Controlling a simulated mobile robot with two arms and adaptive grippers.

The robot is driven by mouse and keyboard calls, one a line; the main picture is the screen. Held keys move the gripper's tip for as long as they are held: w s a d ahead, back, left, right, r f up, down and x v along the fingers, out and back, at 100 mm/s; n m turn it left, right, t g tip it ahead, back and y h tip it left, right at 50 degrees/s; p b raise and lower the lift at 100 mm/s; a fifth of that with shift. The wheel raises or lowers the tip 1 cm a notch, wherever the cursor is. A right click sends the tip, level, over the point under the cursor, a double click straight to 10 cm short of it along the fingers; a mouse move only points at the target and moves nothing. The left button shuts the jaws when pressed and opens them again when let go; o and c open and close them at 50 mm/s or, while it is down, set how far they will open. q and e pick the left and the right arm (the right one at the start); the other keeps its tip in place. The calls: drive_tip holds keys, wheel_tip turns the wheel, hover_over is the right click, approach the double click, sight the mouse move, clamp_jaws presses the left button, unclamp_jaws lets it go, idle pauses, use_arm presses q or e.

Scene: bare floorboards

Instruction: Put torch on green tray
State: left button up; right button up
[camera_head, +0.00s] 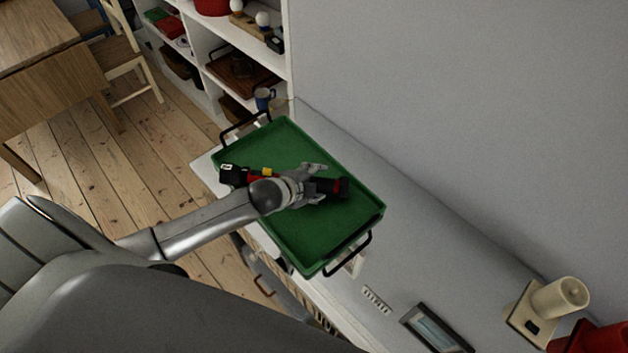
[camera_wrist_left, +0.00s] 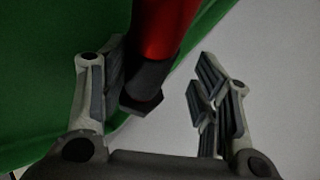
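The green tray (camera_head: 292,238) with black handles lies on a pale cabinet top against the wall. The torch (camera_head: 331,187), black and red, is at the middle of the tray, partly hidden by my left gripper (camera_head: 316,181). A black piece with a white mark, with red and yellow beside it, shows left of my wrist; I cannot tell if it is the torch's other end. In the left wrist view, the torch's red body (camera_wrist_left: 163,30) ends in a dark tip between the spread fingers of my left gripper (camera_wrist_left: 165,85), nearer the left finger. My right gripper is out of view.
A picture frame (camera_head: 436,328), a cream object (camera_head: 545,307) and a red object (camera_head: 597,338) stand on the cabinet at lower right. White shelves (camera_head: 290,45) with items rise beyond the tray. A wooden table (camera_head: 45,90) and chair are at upper left.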

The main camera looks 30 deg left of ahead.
use_arm(q)
drive_tip(key=shift+r, duration=0.55)
drive_tip(key=v, duration=1.1)
drive_tip(key=shift+s+r+b, duration=0.2)
drive_tip(key=shift+s+b, duration=0.1)
drive_tip(key=shift+s, duration=0.05)
